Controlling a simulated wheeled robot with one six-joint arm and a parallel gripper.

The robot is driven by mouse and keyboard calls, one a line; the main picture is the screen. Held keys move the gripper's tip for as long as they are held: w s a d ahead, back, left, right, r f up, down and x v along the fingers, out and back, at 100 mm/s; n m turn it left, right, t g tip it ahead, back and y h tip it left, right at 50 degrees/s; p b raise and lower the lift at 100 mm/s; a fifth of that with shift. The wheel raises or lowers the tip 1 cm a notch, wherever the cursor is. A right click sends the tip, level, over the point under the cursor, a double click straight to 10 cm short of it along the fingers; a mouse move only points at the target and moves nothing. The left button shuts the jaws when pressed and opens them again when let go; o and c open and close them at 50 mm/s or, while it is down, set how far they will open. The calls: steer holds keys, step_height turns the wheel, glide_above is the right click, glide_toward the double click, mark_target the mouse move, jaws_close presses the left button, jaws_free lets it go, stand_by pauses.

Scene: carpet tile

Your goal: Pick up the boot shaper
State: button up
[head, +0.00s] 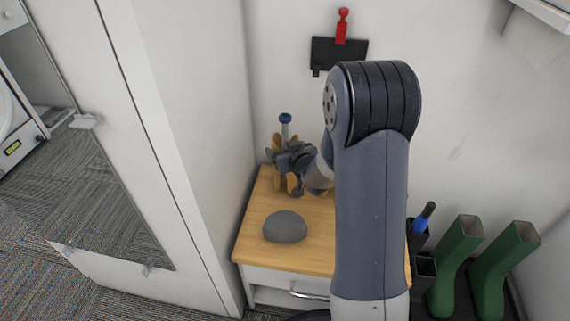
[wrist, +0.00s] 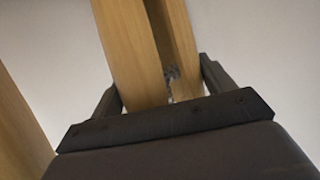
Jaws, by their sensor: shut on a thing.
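The boot shaper (head: 276,142) is a light wooden piece at the back left of a small wooden-topped cabinet, partly hidden by my gripper (head: 285,160). A post with a blue knob (head: 285,118) rises just above it; I cannot tell whether it is part of the shaper. In the wrist view, the shaper (wrist: 132,50) shows two long wooden halves with metal hardware between them. My gripper (wrist: 162,88) is shut on it, one finger on each side. Whether its lower end touches the cabinet top is hidden.
A grey rounded lump (head: 285,227) lies on the cabinet top (head: 262,205). Another wooden piece (wrist: 20,130) shows at left in the wrist view. Green boots (head: 458,258) stand at right beside a dark holder (head: 424,270). A black plate and red item (head: 342,27) hang on the wall.

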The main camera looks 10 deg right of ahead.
steer(key=shift+c, duration=1)
steer(key=shift+r, duration=0.1)
